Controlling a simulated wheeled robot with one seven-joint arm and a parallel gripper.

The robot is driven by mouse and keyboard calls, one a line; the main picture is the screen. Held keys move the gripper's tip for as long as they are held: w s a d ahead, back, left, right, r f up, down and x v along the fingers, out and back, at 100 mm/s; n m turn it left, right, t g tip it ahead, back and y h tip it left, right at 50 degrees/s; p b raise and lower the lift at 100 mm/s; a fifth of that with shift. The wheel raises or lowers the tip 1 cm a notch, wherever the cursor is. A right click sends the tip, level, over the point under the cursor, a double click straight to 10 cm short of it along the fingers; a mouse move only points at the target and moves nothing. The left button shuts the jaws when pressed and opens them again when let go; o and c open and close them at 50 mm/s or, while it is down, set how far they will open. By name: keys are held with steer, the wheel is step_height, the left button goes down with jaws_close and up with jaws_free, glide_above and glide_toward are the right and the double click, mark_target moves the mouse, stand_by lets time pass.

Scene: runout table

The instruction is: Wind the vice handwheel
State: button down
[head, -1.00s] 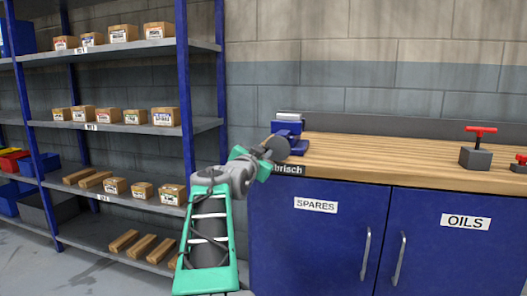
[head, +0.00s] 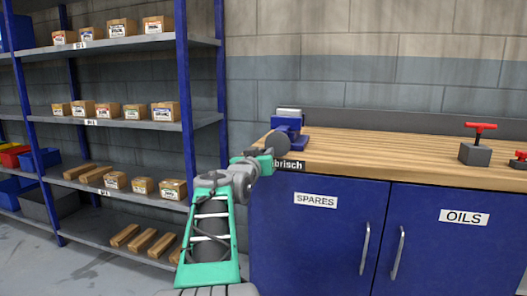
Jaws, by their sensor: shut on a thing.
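The blue vice (head: 289,123) with pale grey jaws on top stands at the left end of the wooden workbench. Its grey round handwheel (head: 279,144) faces forward and left, at the bench corner. My gripper (head: 268,157) is at the lower left of the handwheel, shut on it. The fingertips are small and partly hidden by my wrist, so the exact part of the wheel in the grip cannot be made out.
The workbench (head: 400,153) has blue cupboards below, marked SPARES and OILS. Red-handled grey blocks (head: 477,150) stand at its right. A blue shelf rack (head: 150,127) with cardboard boxes fills the left. The bench middle is clear.

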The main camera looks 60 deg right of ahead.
steer(key=n, duration=0.2)
steer(key=f+n, duration=0.1)
steer(key=shift+s+n+p, duration=0.25)
steer(key=shift+n+p, duration=0.1)
steer(key=shift+n, duration=0.05)
